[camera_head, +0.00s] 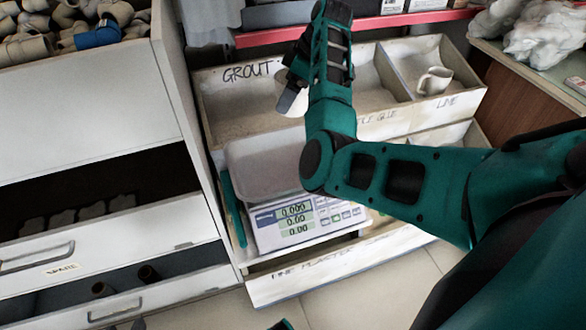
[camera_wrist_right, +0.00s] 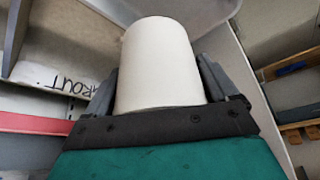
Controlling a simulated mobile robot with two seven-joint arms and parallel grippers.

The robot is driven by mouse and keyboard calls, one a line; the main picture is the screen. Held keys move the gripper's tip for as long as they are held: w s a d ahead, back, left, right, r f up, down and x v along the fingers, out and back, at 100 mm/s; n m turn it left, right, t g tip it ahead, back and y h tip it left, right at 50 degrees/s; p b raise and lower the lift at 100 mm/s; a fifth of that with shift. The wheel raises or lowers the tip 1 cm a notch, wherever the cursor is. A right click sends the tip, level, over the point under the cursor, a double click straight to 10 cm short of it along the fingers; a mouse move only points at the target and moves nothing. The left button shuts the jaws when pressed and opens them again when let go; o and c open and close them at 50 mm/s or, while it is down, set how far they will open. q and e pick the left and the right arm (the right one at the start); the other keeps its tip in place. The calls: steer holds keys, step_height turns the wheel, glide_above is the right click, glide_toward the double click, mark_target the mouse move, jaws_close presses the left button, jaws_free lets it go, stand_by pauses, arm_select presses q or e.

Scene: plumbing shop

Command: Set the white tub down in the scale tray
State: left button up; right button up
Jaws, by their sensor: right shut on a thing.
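The white tub (camera_wrist_right: 158,65) stands between the two dark fingers of my right gripper (camera_wrist_right: 158,85) in the right wrist view. The gripper is shut on it. In the head view the tub (camera_head: 291,99) shows only partly, beside my right gripper (camera_head: 294,82), in front of the bin marked GROUT. The scale tray (camera_head: 262,166) is a pale shallow pan on top of the scale (camera_head: 305,220). It looks empty where it shows; my arm hides its right side. The tub is apart from the tray, above it in the picture.
The shelf bins (camera_head: 225,105) lie behind the scale, and a white mug (camera_head: 434,81) sits in the right one. A teal stick-like thing (camera_head: 232,208) is left of the scale. A cabinet with open drawers (camera_head: 110,240) stands at left. The scale display reads zeros.

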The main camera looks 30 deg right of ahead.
step_height(320, 180, down, 15)
steer(key=b, duration=0.5)
steer(key=shift+f, duration=0.5)
step_height(320, 180, down, 4)
steer(key=shift+r+b, duration=0.15)
steer(key=shift+b, duration=0.8)
steer(key=shift+f, duration=0.2)
arm_select(q)
steer(key=f, duration=0.1)
steer(key=d+f, duration=0.1)
steer(key=f, duration=0.2)
steer(key=shift+w+d+f, duration=0.2)
steer(key=shift+w, duration=0.05)
arm_select(e)
steer(key=o, duration=0.8)
